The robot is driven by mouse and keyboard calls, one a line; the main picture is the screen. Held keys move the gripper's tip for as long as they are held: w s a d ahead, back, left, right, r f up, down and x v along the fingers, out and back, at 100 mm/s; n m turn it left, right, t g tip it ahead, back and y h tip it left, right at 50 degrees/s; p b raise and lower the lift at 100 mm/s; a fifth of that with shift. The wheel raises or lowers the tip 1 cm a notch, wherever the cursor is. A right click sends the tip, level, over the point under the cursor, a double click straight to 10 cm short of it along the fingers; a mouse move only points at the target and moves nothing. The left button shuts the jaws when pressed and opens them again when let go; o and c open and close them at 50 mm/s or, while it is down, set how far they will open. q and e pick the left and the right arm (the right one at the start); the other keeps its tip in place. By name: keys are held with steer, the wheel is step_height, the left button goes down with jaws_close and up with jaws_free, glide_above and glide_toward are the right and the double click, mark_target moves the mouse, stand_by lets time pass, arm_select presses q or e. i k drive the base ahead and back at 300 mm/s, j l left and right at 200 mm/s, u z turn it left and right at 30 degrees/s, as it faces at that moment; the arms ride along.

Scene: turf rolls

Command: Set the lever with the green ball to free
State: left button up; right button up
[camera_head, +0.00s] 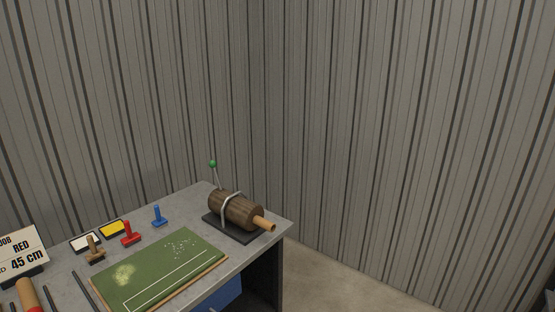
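The lever with the green ball (213,164) stands at the far right part of the table, behind a dark wooden roller (236,210). Its thin rod is close to upright, with the ball at the top leaning slightly left. The roller lies on a dark base plate (214,224), with a grey metal band across it and a light wooden handle (265,224) at its right end. Any markings for the lever's settings are too small or hidden to read. Neither of my grippers is in view.
Ribbed walls stand behind; floor (340,282) is clear at right.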

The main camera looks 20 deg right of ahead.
mark_target(213, 164)
steer(key=z, duration=0.1)
steer(key=u, duration=0.8)
steer(key=i+l+u, duration=0.1)
steer(key=l+u, duration=0.85)
steer(key=k+l+u, duration=0.1)
steer(key=l+u, duration=0.35)
steer(key=l, duration=1)
steer(key=k+l+u, duration=0.15)
steer(key=l, duration=0.55)
steer(key=k+l, duration=0.1)
steer(key=l, duration=0.35)
steer(key=k+l, duration=0.1)
steer(key=l, duration=0.35)
steer(key=k+l, duration=0.15)
steer(key=l, duration=0.25)
steer(key=k+l+u, duration=0.1)
steer(key=l, duration=0.35)
steer(key=k+l, duration=0.1)
steer(key=l, duration=0.35)
